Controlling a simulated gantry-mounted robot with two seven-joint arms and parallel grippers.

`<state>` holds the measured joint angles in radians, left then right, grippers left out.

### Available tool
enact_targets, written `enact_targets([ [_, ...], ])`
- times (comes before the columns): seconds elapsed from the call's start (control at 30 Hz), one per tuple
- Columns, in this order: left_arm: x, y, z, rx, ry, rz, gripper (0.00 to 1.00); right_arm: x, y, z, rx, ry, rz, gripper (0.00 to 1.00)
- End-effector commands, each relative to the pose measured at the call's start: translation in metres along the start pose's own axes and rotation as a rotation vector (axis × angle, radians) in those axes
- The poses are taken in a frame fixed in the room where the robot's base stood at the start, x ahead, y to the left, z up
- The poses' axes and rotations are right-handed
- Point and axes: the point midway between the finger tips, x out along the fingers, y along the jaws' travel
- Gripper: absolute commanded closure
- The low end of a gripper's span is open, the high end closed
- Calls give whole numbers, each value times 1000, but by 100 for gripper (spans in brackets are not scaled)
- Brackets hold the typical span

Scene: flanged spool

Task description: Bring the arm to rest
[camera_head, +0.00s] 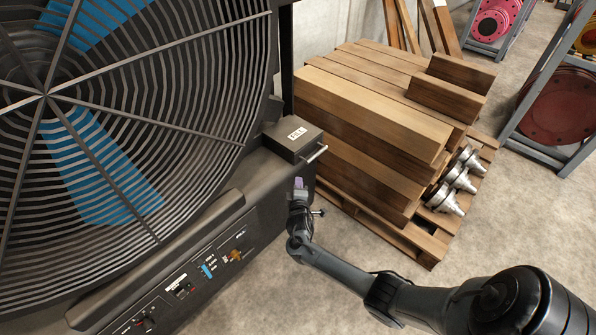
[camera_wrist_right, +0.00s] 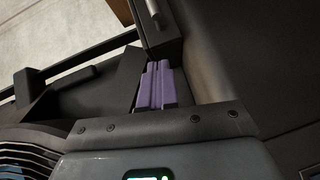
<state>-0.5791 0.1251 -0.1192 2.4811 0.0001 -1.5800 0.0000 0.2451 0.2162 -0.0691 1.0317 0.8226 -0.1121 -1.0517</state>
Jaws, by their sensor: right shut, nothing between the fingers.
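My right arm (camera_head: 345,272) comes in from the lower right and reaches out to the dark machine. My right gripper (camera_head: 299,183) is at its far end, just below the small dark box (camera_head: 290,142) with a white label and a light handle. Its purple fingers lie together with nothing between them, and they also show in the right wrist view (camera_wrist_right: 155,86). I cannot tell whether the gripper touches the machine's face. My left gripper is in neither view.
A large fan with a ring guard (camera_head: 120,120) and a control panel (camera_head: 195,275) fill the left. A pallet (camera_head: 425,248) holds stacked timber (camera_head: 375,100) and several metal flanged parts (camera_head: 457,183). Racks (camera_head: 545,95) stand at the right. Bare floor lies in front of the pallet.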

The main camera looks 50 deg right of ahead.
Motion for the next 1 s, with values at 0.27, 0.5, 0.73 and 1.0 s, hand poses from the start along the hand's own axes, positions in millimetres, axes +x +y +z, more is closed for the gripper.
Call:
enact_targets([
  [0.27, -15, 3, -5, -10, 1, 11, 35, -29, 1, -1, 1, 1, -1, 100],
  [0.5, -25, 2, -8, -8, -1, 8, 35, -47, -16, 21, -38, -9, -34, 100],
  [0.73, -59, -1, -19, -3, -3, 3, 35, -108, -36, 65, -96, 17, -123, 100],
  [1.0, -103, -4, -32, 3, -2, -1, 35, -229, -15, 39, 120, 149, -499, 100],
])
